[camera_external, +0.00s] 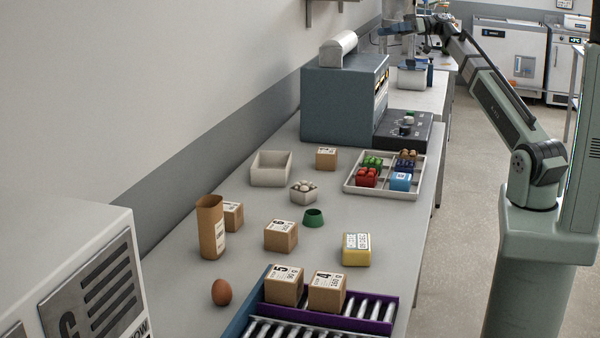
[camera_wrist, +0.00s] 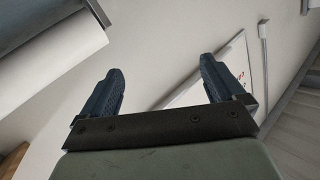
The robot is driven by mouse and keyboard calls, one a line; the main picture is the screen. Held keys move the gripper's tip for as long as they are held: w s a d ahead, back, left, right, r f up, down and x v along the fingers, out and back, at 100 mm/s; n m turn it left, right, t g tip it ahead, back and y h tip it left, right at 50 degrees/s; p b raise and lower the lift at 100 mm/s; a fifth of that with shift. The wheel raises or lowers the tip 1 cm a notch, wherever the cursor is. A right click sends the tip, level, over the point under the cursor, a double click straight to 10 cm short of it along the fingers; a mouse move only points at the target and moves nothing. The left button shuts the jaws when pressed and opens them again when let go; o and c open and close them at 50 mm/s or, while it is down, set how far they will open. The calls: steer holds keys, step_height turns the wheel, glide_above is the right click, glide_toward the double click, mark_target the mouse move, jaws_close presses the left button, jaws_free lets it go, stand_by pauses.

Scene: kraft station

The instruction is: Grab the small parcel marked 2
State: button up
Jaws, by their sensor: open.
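Several small cardboard parcels with white labels stand on the bench in the external view. One parcel (camera_external: 326,160) is at the back, one parcel (camera_external: 281,237) is mid-bench, and one parcel (camera_external: 234,217) is partly hidden behind a brown carton. Two more, a parcel that seems marked 5 (camera_external: 283,289) and a parcel that seems marked 4 (camera_external: 326,296), sit at the front on rollers. I cannot read which is marked 2. My gripper (camera_wrist: 161,66) is open and empty in the wrist view, far from the parcels. It is raised beyond the blue-grey machine.
A blue-grey machine (camera_external: 340,105) stands at the back. A divided tray (camera_external: 378,190), white bin (camera_external: 271,169), egg carton (camera_external: 303,193), green cup (camera_external: 314,217), yellow block (camera_external: 356,250), tall brown carton (camera_external: 211,228) and egg (camera_external: 221,292) stand around the parcels. Some bench between them is bare.

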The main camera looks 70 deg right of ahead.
steer(key=s+a+r+n+g+y, duration=0.1)
steer(key=a+r+n+g+y, duration=0.15)
steer(key=a, duration=0.35)
steer(key=s+a+r+n+g+y, duration=0.1)
steer(key=a+n, duration=0.2)
steer(key=a, duration=0.2)
steer(key=m+g+h, duration=1)
steer(key=m+h, duration=0.4)
steer(key=m, duration=1.2)
glide_toward(327, 150)
steer(key=shift+y, duration=0.25)
steer(key=f, duration=0.3)
steer(key=w+f, duration=0.1)
steer(key=f, duration=0.1)
steer(key=shift+d+f, duration=0.2)
steer(key=shift+f, duration=0.05)
steer(key=shift+s+a+f, duration=0.1)
steer(key=shift+s+f, duration=0.1)
steer(key=shift+f, duration=1.1)
steer(key=shift+s+a+f, duration=0.1)
steer(key=shift+s+f, duration=0.05)
steer(key=shift+f, duration=1.15)
steer(key=c, duration=1.2)
